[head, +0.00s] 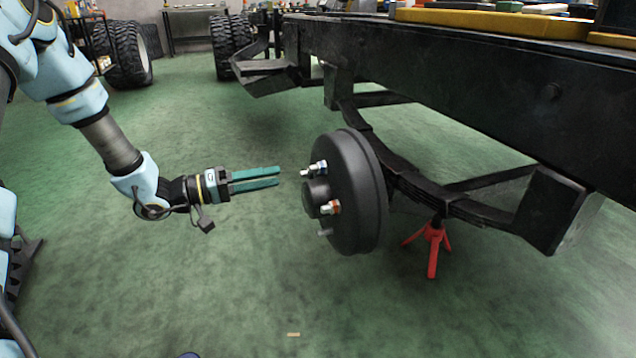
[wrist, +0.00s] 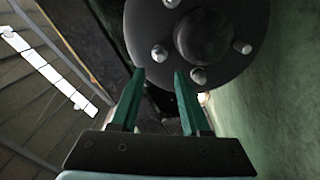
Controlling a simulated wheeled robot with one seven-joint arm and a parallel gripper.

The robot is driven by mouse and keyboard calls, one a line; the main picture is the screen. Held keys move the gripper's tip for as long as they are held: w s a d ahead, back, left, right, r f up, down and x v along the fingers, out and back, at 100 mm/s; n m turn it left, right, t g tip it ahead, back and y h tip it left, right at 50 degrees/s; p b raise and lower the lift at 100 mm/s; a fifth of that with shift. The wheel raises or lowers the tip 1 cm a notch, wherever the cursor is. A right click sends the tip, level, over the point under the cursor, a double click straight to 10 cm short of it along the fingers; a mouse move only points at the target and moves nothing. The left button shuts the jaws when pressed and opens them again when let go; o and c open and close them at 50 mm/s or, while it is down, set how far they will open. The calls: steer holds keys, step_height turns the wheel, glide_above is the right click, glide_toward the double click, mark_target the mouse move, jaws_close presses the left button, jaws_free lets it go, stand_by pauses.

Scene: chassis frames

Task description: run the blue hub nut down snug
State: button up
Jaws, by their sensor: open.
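The blue hub nut (head: 318,168) sits on an upper stud of the black wheel hub drum (head: 360,195), with the silver stud end sticking out toward my gripper. My gripper (head: 278,176) is open and empty, its two green fingers pointing at the hub, with a gap left before the stud. In the wrist view the fingertips (wrist: 159,72) are apart, just below a stud end (wrist: 159,53) on the drum face. No blue shows there, so I cannot tell which stud carries the blue nut in that view.
An orange nut (head: 331,208) is on a lower stud, and a bare stud (head: 325,233) is below it. The round hub centre (head: 314,196) protrudes. A red jack stand (head: 431,242) stands under the black chassis frame (head: 470,95).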

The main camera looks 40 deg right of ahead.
mark_target(317, 169)
steer(key=b+x, duration=0.4)
steer(key=x, duration=0.4)
steer(key=shift+s+d+f, duration=0.15)
steer(key=shift+d, duration=0.1)
steer(key=shift+s+d, duration=0.2)
steer(key=shift+d, duration=0.45)
steer(key=shift+r, duration=0.2)
steer(key=shift+c, duration=0.2)
jaws_close()
